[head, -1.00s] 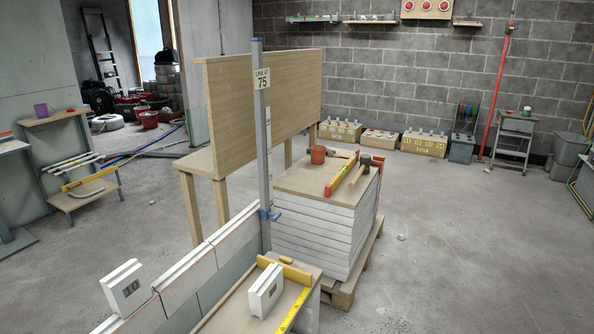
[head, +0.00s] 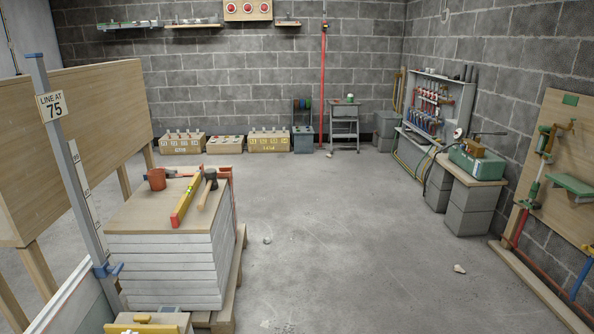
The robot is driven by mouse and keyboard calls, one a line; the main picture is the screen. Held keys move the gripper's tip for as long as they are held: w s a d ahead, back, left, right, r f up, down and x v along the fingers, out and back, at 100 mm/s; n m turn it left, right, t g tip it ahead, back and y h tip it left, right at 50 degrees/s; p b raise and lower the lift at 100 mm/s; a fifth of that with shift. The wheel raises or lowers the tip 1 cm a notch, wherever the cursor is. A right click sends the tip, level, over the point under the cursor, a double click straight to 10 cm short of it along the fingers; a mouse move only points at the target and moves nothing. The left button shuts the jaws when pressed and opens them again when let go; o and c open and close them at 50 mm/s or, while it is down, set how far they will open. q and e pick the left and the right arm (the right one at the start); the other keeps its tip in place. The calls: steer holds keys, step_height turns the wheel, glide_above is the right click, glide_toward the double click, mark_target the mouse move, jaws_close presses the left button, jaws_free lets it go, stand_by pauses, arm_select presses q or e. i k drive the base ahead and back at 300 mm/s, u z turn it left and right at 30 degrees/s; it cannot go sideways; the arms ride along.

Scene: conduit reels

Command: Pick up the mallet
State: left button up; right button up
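The mallet (head: 208,188) has a dark head and a light wooden handle. It lies on the board (head: 140,215) that tops a stack of white blocks (head: 165,268) on a wooden pallet. A yellow and red spirit level (head: 184,203) lies just left of it, close alongside. A terracotta-coloured pot (head: 156,179) stands further left on the same board, with a flat tool beside it. Neither of my grippers is in view.
A green case (head: 476,162) sits on a bench at right. The concrete floor (head: 330,240) right of the stack is mostly clear.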

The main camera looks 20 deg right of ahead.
mark_target(210, 174)
steer(key=z, duration=0.85)
steer(key=i, duration=1.85)
steer(key=u, duration=0.5)
steer(key=i, duration=1.3)
steer(key=u, duration=1.25)
